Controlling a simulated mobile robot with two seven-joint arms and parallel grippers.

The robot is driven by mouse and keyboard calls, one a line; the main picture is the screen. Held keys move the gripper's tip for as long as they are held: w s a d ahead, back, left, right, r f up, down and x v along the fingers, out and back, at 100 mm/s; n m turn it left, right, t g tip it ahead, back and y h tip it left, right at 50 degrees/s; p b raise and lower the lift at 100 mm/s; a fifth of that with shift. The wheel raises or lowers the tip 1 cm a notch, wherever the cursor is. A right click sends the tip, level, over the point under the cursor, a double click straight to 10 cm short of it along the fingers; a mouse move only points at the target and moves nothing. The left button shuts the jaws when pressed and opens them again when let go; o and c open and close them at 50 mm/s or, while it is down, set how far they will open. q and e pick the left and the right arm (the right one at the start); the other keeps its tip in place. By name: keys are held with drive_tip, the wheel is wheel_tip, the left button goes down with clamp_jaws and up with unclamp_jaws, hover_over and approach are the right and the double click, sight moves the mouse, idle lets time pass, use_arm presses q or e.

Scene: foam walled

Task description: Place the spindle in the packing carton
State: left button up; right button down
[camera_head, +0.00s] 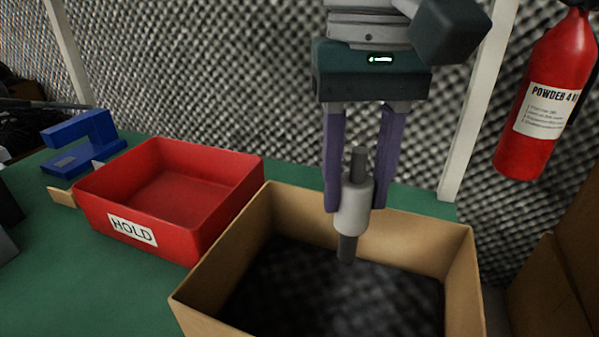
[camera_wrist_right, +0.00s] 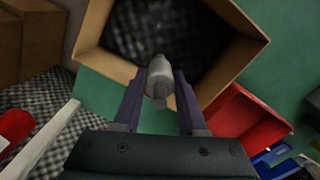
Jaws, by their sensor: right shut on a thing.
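The spindle (camera_head: 354,207) is a light grey cylinder with a thinner dark grey shaft at each end. My right gripper (camera_head: 356,205) is shut on the spindle and holds it roughly upright. The spindle hangs over the packing carton (camera_head: 222,245), at its back side, with its lower end appearing at or just below the rim level. The carton is an open brown box with a dark textured inside. In the right wrist view the spindle (camera_wrist_right: 159,80) sits between the purple fingers, with the carton (camera_wrist_right: 95,35) beyond. My left gripper is not in view.
A red tray labelled HOLD (camera_head: 190,220) stands left of the carton on the green table (camera_head: 60,270). A blue fixture (camera_head: 85,145) stands behind it at the left. A red fire extinguisher (camera_head: 550,90) hangs at the right. Brown boxes (camera_head: 545,285) stand right of the carton.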

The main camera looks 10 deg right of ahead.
sight(352, 221)
drive_tip(key=shift+f+b, duration=0.5)
drive_tip(key=shift+f, duration=1.8)
drive_tip(key=shift+f+b, duration=0.65)
drive_tip(key=shift+b, duration=0.1)
drive_tip(key=shift+c, duration=2.3)
unclamp_jaws()
drive_tip(key=shift+r, duration=0.1)
drive_tip(key=shift+r+p, duration=0.5)
drive_tip(key=shift+p, duration=0.15)
drive_tip(key=r+p, duration=0.2)
drive_tip(key=r, duration=1)
drive_tip(key=shift+w+r+p, duration=0.1)
drive_tip(key=shift+w+p, duration=0.1)
drive_tip(key=shift+p, duration=0.2)
